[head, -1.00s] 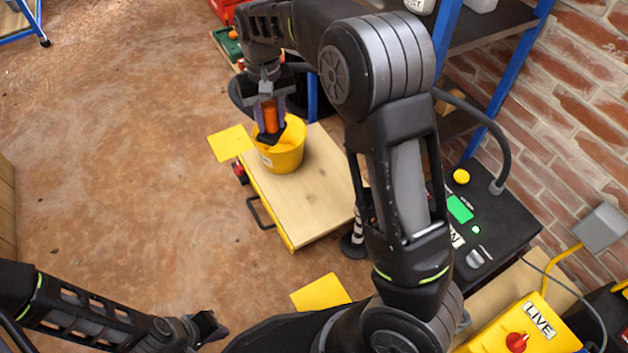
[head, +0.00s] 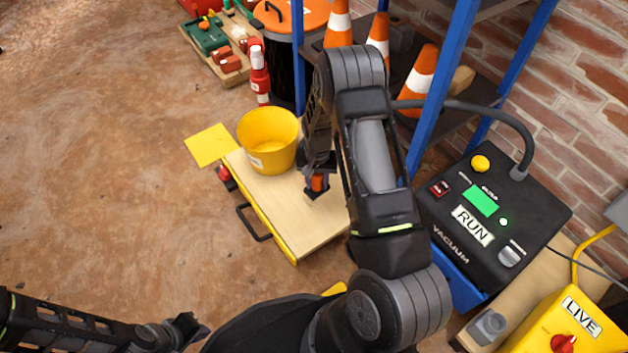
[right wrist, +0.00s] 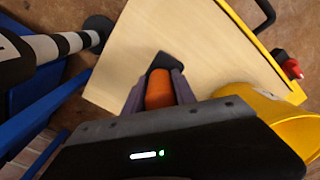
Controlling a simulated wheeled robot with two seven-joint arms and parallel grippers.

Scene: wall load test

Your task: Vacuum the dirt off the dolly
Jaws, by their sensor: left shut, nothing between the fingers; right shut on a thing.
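The dolly (head: 285,217) is a pale wooden board with a yellow edge; it also shows in the right wrist view (right wrist: 205,45). A yellow bucket (head: 268,150) stands at its far left end. My right gripper (head: 319,176) is shut on the orange vacuum nozzle (right wrist: 159,90), whose black foot (right wrist: 156,60) is over the board, right of the bucket. I cannot tell whether the foot touches the wood. I see no dirt on the visible board; my arm hides part. The black vacuum (head: 482,245) reads RUN with a green light. My left gripper (head: 188,330) is shut and empty at lower left.
A black hose (head: 480,110) arches from the vacuum toward my right arm. Blue shelving (head: 437,85) with orange cones (head: 420,82) stands behind. A red-and-white post (head: 258,75), an orange-lidded bin (head: 290,14) and a yellow LIVE box (head: 560,325) are nearby. Floor at left is clear.

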